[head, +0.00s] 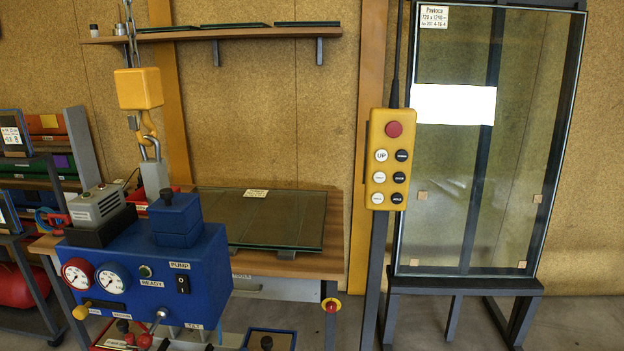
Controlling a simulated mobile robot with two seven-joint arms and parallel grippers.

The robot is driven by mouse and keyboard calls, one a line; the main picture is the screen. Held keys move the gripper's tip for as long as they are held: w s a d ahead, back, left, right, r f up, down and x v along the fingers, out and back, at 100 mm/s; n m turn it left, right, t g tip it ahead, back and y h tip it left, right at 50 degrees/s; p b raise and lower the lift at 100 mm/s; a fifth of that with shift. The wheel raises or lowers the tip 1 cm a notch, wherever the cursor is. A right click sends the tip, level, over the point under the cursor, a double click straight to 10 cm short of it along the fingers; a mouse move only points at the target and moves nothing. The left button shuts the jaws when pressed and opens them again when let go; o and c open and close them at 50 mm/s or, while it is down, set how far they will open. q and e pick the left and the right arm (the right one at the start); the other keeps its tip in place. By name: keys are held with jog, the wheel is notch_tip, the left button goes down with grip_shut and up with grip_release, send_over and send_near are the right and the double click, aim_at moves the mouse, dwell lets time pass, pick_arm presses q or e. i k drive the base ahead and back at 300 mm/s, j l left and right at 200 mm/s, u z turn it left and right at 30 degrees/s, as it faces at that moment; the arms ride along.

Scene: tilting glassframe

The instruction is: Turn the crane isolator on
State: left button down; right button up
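No part clearly labelled as the crane isolator can be read. A small red knob on a yellow plate (331,305) sits at the front right of the workbench, below its top; it may be the isolator, but its position cannot be read. A yellow crane pendant (387,160) hangs on a black cable, with a red button on top and white and black buttons below, one marked UP. The yellow crane hook block (138,89) hangs at the left, its hook at the grey lug of the blue lifting unit (150,265). Neither of my grippers is in view.
The blue unit, with gauges, a PUMP switch (182,284) and a TILT lever, fills the lower left. Behind it a workbench (300,264) carries a glass pane. A tall framed pane (470,200) leans on a stand at right. Floor shows between bench and stand.

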aim_at(330, 307)
jog(key=u, duration=0.75)
jog(key=i+l+u, duration=0.1)
jog(key=i+l, duration=0.35)
jog(key=i+l+z, duration=0.15)
jog(key=k+l, duration=0.05)
